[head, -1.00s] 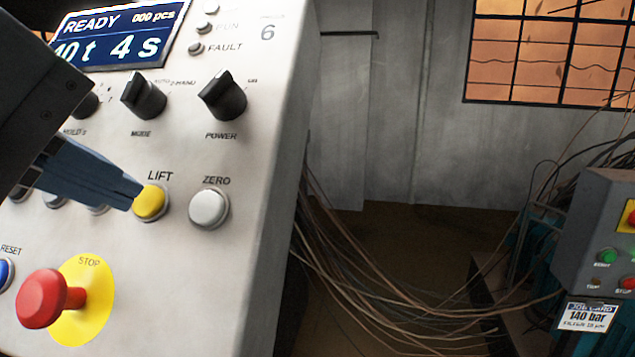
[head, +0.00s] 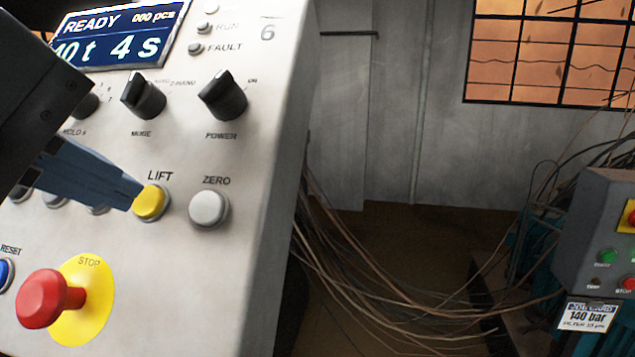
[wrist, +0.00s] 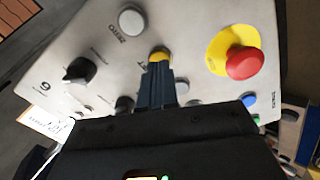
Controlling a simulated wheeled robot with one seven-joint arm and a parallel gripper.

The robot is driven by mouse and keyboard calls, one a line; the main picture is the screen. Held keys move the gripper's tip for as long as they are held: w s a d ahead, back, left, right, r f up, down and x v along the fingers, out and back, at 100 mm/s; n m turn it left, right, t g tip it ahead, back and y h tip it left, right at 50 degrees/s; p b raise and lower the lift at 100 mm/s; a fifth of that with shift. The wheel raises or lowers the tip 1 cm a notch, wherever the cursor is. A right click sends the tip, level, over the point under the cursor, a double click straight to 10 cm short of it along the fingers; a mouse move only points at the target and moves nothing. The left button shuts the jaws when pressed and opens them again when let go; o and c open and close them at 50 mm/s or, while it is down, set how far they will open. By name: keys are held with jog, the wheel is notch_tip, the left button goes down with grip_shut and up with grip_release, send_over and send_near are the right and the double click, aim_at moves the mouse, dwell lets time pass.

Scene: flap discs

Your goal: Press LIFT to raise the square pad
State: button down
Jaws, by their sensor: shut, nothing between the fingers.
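The yellow LIFT button (head: 149,203) sits on the pale control panel (head: 250,150), under its printed LIFT label. My gripper (head: 138,196) is shut and empty, and its tips are at the left edge of the button in the head view. In the wrist view the shut fingers (wrist: 158,66) point at the yellow button (wrist: 160,53) and cover its lower part. I cannot tell whether the tips touch it or whether it is pressed in. The display (head: 118,35) reads READY, 000 pcs. The square pad is not in view.
The white ZERO button (head: 208,209) is just right of LIFT. A red STOP knob (head: 42,299) on a yellow disc sticks out below. POWER (head: 222,98) and MODE (head: 142,97) knobs stand above. Cables (head: 400,310) hang right of the panel.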

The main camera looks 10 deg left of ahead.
jog(key=shift+x, duration=1)
dwell(1.2)
jog(key=shift+s+r+p, duration=0.45)
jog(key=shift+r+p, duration=0.05)
jog(key=shift+p, duration=0.05)
jog(key=p+v, duration=0.3)
jog(key=v, duration=0.3)
jog(key=shift+s+p, duration=0.35)
jog(key=shift+p, duration=0.05)
jog(key=shift+a+r, duration=0.1)
